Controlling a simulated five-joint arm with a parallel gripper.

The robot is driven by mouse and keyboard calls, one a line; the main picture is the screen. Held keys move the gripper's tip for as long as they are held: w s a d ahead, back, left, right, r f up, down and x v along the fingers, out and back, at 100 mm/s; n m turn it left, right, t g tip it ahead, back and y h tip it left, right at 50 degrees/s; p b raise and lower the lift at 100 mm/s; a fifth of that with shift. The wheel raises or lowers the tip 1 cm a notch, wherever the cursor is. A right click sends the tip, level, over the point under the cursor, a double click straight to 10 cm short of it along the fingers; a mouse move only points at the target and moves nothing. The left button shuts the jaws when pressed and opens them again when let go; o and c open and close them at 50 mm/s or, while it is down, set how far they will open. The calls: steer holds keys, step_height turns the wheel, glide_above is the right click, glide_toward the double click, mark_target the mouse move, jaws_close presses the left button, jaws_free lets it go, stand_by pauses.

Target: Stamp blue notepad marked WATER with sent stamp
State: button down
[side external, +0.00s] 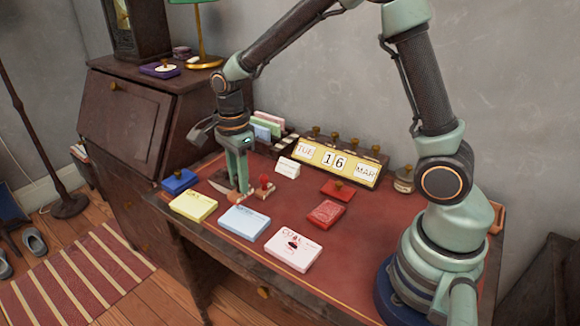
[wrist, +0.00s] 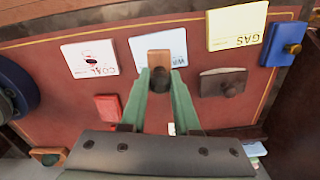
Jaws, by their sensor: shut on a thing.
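My gripper (side external: 240,190) is low over the desk, just behind the blue notepad (side external: 244,222). In the wrist view, my gripper (wrist: 159,80) is shut on a small wooden stamp (wrist: 159,58). The stamp's face is hidden, so I cannot read whether it is the sent stamp. The blue notepad shows beyond the stamp in the wrist view (wrist: 140,48), its lettering partly covered. A red-handled stamp (side external: 265,184) stands just right of my gripper in the side view. A red ink pad (side external: 326,214) lies to the right.
A yellow GAS notepad (side external: 193,206) lies left of the blue one, and a white COAL notepad (side external: 293,250) with a dark mark lies right. A rocker blotter (wrist: 223,82) is near my gripper. A blue box (side external: 180,181) and a calendar stand (side external: 335,160) stand farther back.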

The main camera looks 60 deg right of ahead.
mark_target(241, 198)
steer(key=shift+f, duration=2.85)
steer(key=shift+f, duration=0.65)
steer(key=shift+r, duration=0.15)
steer(key=shift+r, duration=3.45)
